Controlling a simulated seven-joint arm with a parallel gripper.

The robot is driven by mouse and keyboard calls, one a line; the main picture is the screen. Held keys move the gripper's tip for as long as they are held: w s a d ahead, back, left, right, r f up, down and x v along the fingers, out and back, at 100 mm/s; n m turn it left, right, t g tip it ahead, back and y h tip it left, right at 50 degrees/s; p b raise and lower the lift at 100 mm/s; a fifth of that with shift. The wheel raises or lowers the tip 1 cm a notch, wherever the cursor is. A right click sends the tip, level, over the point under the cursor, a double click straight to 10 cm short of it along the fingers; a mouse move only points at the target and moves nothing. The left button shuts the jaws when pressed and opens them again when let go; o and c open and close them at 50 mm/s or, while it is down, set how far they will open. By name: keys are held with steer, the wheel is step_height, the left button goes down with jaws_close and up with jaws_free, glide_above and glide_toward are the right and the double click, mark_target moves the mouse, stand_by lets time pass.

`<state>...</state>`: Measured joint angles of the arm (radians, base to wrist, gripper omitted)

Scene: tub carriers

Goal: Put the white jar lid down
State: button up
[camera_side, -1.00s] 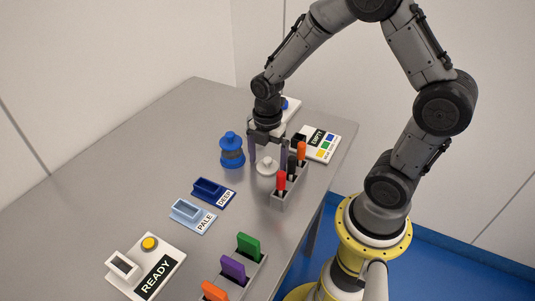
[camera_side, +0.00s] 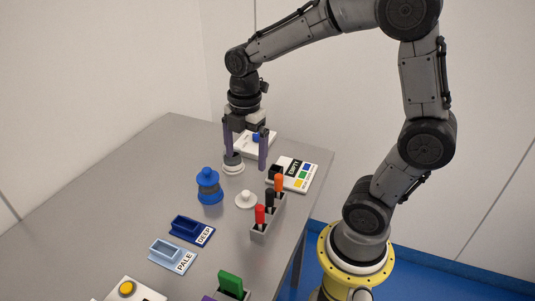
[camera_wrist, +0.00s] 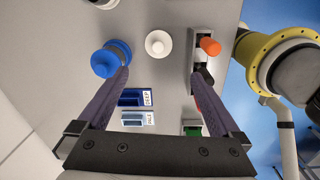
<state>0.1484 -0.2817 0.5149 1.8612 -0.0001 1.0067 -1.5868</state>
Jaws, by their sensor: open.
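The white jar lid (camera_side: 245,201) lies knob up on the grey table, right of the blue lidded jar (camera_side: 209,187). The lid also shows in the wrist view (camera_wrist: 158,43), with nothing gripping it. My gripper (camera_side: 246,162) is open and empty, with its two purple fingers apart above the table, behind the lid in the side view. A white jar with a dark band (camera_side: 233,164) stands partly behind the left finger in the side view. In the wrist view the blue jar (camera_wrist: 108,60) is beside the left finger.
A grey rack (camera_side: 268,219) holding red, black and orange pieces stands right of the lid. A white EMPTY panel (camera_side: 296,174) is behind it. DEEP (camera_side: 192,230) and PALE (camera_side: 172,255) trays lie in front. The table's left side is bare.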

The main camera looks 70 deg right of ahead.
steer(key=s+a+r+m+t, duration=0.2)
steer(key=s+r+m, duration=0.1)
steer(key=s+m, duration=0.3)
steer(key=s+a+r+m+t, duration=0.2)
steer(key=s+m, duration=0.4)
steer(key=m, duration=0.4)
steer(key=shift+s+a+r+t, duration=0.15)
steer(key=shift+s+r+t, duration=0.2)
steer(key=shift+r+t, duration=0.25)
